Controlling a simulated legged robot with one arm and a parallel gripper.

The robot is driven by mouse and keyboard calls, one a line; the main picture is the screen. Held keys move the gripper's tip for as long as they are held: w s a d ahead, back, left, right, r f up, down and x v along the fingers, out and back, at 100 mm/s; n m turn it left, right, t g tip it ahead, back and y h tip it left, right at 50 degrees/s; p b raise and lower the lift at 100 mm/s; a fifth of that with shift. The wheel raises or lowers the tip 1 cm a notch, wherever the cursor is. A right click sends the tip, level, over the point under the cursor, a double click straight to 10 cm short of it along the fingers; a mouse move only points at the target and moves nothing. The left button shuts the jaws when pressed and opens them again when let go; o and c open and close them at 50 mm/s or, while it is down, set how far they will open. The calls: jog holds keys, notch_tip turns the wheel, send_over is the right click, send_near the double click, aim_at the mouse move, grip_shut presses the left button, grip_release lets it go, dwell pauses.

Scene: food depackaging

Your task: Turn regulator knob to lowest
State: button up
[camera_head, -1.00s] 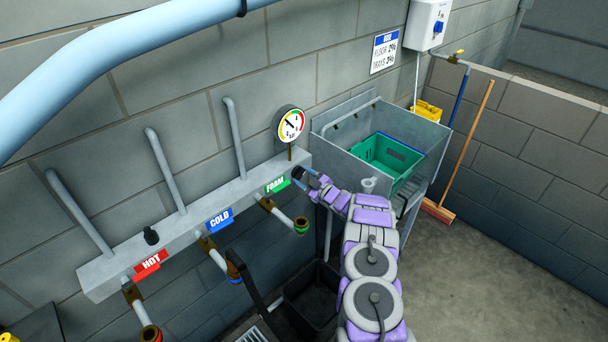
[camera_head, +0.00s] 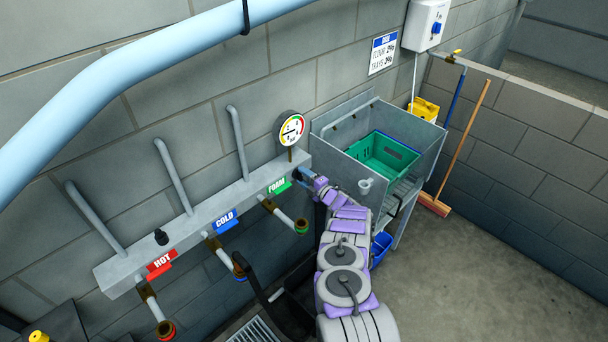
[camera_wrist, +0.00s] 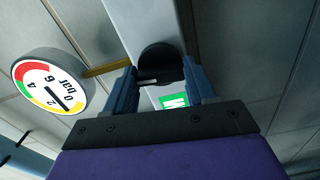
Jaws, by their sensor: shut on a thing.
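The regulator knob (camera_wrist: 160,62) is black and round, at the end of the grey manifold, and sits between my gripper's two blue-grey fingers (camera_wrist: 161,85) in the wrist view. My gripper (camera_head: 301,175) is shut on it. In the head view my gripper and wrist mostly hide the knob, just right of the green FOAM label (camera_head: 280,186). The round pressure gauge (camera_head: 291,129) stands on the manifold above my gripper.
The manifold (camera_head: 206,207) carries HOT and COLD labels, pipes, hose outlets and another black knob (camera_head: 161,237) near HOT. A metal sink (camera_head: 340,165) with a green crate (camera_head: 383,154) stands right of my arm. A broom (camera_head: 463,140) leans on the right wall. Floor at right is clear.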

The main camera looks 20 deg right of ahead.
jog(key=shift+w+a+r+n, duration=0.1)
jog(key=shift+n, duration=0.5)
jog(key=shift+p, duration=0.3)
jog(key=o, duration=1)
jog(key=shift+w+f, duration=0.15)
jog(key=shift+f, duration=0.1)
jog(key=shift+o, duration=0.2)
jog(key=shift+r, duration=0.1)
jog(key=v, duration=0.7)
jog(key=shift+s+p, duration=0.3)
jog(key=shift+p, duration=0.15)
